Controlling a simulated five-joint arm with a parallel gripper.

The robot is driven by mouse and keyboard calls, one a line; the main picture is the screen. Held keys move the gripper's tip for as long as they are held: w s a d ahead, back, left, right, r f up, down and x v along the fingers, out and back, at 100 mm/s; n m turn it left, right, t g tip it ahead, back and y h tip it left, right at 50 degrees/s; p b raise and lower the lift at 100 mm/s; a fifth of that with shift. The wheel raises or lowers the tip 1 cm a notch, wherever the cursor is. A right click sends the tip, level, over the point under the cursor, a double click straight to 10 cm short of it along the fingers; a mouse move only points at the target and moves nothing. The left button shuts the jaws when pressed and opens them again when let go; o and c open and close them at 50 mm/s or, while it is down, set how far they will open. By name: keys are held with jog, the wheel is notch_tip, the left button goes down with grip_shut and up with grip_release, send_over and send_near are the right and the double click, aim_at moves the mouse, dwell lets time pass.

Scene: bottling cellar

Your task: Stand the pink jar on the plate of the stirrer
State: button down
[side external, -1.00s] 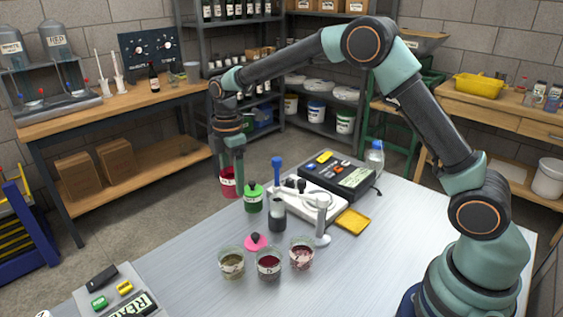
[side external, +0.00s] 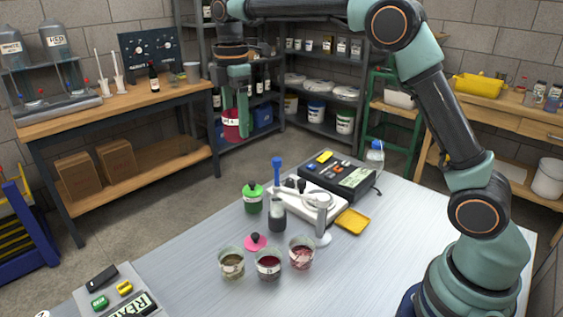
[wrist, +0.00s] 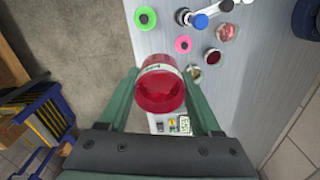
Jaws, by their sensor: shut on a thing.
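My gripper (side external: 236,128) is shut on the pink jar (side external: 230,124), its fingers on both sides. The jar hangs upright, clear of the table, beyond its far left edge in the side view. In the wrist view the jar (wrist: 160,88) sits between the green fingers, with a pale label band and red contents. The stirrer (side external: 299,205) is a white device on the table, with a round pale plate (side external: 318,199) on top. The plate looks bare, though a grey upright piece partly covers the front. My gripper is above and left of it in the side view, well apart.
Several glass cups (side external: 268,265) and a pink lid (side external: 256,242) are nearer. The front right tabletop is clear.

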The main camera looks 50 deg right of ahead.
jog(key=s+d+m, duration=0.2)
jog(key=s+d, duration=0.3)
jog(key=d, duration=0.4)
jog(key=s+d+m, duration=0.3)
jog(key=s+d, duration=0.3)
jog(key=d, duration=0.3)
jog(key=shift+w+a+f, duration=0.1)
jog(key=shift+f, duration=9.6)
jog(key=shift+f, duration=0.2)
jog(key=shift+f, duration=0.35)
jog(key=shift+f, duration=0.5)
grip_release()
